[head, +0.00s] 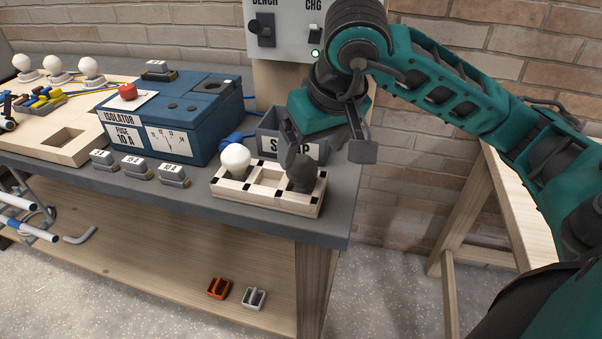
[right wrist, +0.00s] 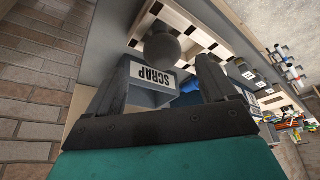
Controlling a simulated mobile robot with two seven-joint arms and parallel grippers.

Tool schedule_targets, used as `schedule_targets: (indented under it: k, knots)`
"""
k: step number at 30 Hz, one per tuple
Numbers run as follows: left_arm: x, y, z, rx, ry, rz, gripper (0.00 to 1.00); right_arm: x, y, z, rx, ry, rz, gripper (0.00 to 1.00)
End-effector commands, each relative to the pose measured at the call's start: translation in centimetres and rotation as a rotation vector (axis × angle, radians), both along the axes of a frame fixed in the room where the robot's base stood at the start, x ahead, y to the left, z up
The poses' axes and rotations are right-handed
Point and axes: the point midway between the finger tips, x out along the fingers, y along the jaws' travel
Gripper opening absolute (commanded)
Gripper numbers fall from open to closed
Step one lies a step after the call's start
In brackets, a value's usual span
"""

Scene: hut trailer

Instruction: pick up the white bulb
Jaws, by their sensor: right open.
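A white bulb (head: 235,157) stands upright in the left end of a pale wooden tray (head: 262,200) on the bench. A dark grey bulb (head: 303,177) stands in the tray's right end; it also shows in the right wrist view (right wrist: 161,48). My right gripper (head: 327,150) is open and empty, above and behind the tray's right end, near the dark bulb and to the right of the white one. In the right wrist view the scrap bin shows between its fingers (right wrist: 157,80). I cannot make out the white bulb there. My left gripper is out of view.
The grey scrap bin (head: 276,134) stands behind the tray, partly hidden by my right gripper. A blue isolator box (head: 185,120) is left of it, with small labelled blocks (head: 137,167) in front. Several more white bulbs (head: 92,67) stand at the far left.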

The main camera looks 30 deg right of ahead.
Motion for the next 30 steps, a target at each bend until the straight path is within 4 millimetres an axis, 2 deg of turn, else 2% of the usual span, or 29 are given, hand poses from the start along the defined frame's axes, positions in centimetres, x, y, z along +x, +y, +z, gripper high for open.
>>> schedule_targets:
  k: [1, 8, 15, 18, 26, 30]
  knots:
    - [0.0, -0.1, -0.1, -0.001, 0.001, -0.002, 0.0, 0.3, 0.0, -0.8, 0.002, 0.004, -0.001, 0.85]
    - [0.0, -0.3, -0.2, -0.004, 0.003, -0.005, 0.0, 1.0, 0.1, -2.4, 0.003, 0.002, 0.0, 0.85]
    - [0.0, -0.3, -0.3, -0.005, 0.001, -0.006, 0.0, 2.5, 0.1, -5.6, 0.005, 0.004, 0.0, 0.85]
    - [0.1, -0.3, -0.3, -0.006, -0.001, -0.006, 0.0, 2.8, 0.1, -6.4, 0.004, 0.002, -0.001, 0.85]
    - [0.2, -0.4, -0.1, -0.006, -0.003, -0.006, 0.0, 2.9, 0.1, -6.6, 0.004, 0.0, 0.001, 0.85]
    - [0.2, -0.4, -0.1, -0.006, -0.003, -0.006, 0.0, 2.9, 0.1, -6.5, 0.004, 0.0, 0.001, 0.72]
